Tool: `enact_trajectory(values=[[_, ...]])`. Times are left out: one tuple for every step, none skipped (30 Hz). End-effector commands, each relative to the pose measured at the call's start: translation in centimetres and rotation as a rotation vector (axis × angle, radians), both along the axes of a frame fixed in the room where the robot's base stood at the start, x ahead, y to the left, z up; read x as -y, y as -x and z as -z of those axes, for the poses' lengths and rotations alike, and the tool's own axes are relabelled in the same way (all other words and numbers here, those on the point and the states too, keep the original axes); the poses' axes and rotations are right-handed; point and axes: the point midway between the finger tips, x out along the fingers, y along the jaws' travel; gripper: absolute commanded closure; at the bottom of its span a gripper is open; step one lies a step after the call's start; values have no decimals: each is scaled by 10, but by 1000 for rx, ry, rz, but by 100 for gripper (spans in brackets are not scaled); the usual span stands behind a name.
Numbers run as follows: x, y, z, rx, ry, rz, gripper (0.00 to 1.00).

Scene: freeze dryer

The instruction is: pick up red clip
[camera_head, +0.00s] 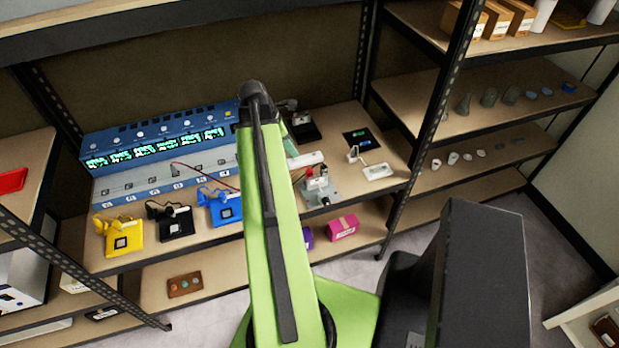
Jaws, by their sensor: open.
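I cannot make out a red clip for certain. A row of similar clip-like devices stands on the middle shelf: a yellow one (122,236), a black one (176,222) and a blue one (222,206). My green arm rises through the middle of the view and covers the shelf just right of the blue one, so anything there is hidden. A grey device with red parts (320,188) stands right of my arm. My gripper is hidden behind my arm.
A blue instrument (160,145) with several lit displays stands behind the devices. A pink box (343,227) and a brown block (185,284) lie on the lower shelf. A red tray (12,181) is at far left. Metal shelf posts (447,85) flank the shelf.

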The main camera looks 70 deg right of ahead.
Motion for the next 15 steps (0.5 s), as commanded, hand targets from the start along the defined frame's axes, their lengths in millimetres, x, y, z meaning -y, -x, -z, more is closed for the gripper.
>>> enact_trajectory(values=[[2,3,20,0,0,1,58],[4,5,27,0,0,1,58],[6,8,36,0,0,1,58],[8,10,42,0,0,2,58],[9,12,49,0,0,2,58],[12,14,57,0,0,3,58],[13,16,63,1,1,3,58],[15,18,69,0,1,2,58],[17,21,77,0,1,2,58],[19,23,83,0,1,2,58],[20,25,88,1,1,3,58],[22,27,94,1,1,3,58],[23,28,96,1,1,3,58],[23,29,98,0,1,2,58],[24,30,98,0,1,2,58]])
